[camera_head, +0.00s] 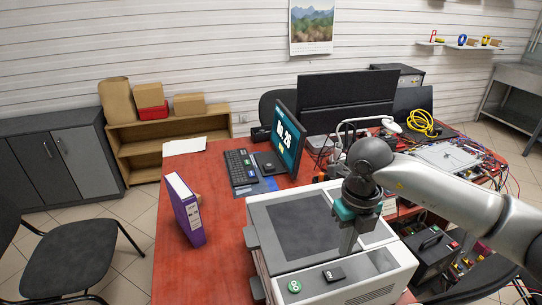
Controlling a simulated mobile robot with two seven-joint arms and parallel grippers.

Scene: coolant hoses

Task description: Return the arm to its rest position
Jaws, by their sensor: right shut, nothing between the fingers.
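My right arm comes in from the right edge and bends down over a light grey box-shaped machine (262,232) with a dark top panel. My right gripper (345,250) points down over the machine's top, at the right side of the dark panel. It is shut with nothing in it. I cannot tell whether its tips touch the surface. A green round button (294,286) and a small black part (334,274) are on the machine's front strip. My left gripper is not in view.
A purple binder (186,210) stands on the red desk (222,270) left of the machine. A monitor (287,138) and keyboard (240,167) are behind it. Yellow hose (423,123) and tangled cables lie at the back right. A chair (75,255) stands at the left. The desk's front left is clear.

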